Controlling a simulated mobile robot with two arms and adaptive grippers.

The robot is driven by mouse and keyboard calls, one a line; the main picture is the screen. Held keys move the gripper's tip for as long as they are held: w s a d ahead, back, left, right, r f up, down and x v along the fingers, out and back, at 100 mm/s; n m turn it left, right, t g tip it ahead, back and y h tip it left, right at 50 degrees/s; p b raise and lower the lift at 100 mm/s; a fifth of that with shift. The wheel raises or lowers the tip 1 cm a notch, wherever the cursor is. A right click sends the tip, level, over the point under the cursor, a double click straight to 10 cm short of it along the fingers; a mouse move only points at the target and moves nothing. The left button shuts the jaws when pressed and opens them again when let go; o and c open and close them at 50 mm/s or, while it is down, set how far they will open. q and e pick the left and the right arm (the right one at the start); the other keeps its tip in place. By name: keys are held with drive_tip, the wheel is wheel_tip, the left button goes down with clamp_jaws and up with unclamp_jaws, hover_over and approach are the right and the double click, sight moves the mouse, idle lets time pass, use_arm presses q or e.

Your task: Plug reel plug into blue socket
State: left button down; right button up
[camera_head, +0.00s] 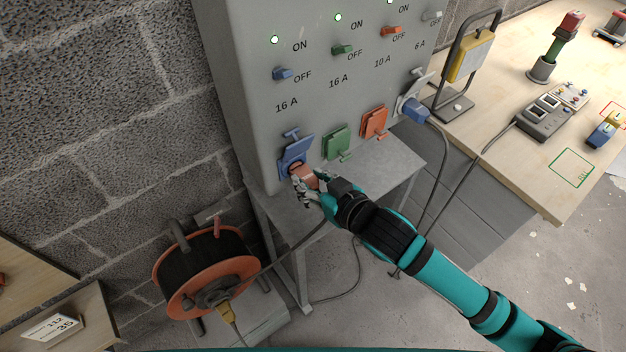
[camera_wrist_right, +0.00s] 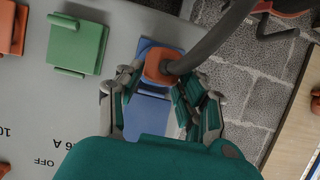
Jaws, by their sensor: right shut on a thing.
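The reel plug (camera_head: 307,176) is orange with a dark cable. My right gripper (camera_head: 303,184) is shut on it at the blue socket (camera_head: 296,153), low on the left of the grey panel. The socket's blue lid is raised. In the right wrist view the plug (camera_wrist_right: 157,68) lies against the blue socket (camera_wrist_right: 147,115), between the fingers of the gripper (camera_wrist_right: 158,88). I cannot tell how deep it sits, as the fingers and plug hide the opening. The cable reel (camera_head: 243,268), with an orange rim, stands at the lower left. My left gripper is not in view.
Green (camera_head: 338,143) and orange (camera_head: 375,122) sockets are to the right, lids down. A blue plug (camera_head: 414,110) sits at the far-right socket. A grey stand (camera_head: 385,168) is under the panel. A wooden bench (camera_head: 530,160) with devices is at right.

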drive_tip(key=shift+w+a, duration=0.25)
drive_tip(key=shift+w, duration=0.05)
drive_tip(key=o, duration=1.2)
drive_tip(key=shift+c, duration=0.2)
drive_tip(key=shift+s+d+r, duration=0.1)
drive_tip(key=shift+s+d, duration=0.15)
drive_tip(key=shift+s, duration=0.05)
drive_tip(key=v, duration=1.1)
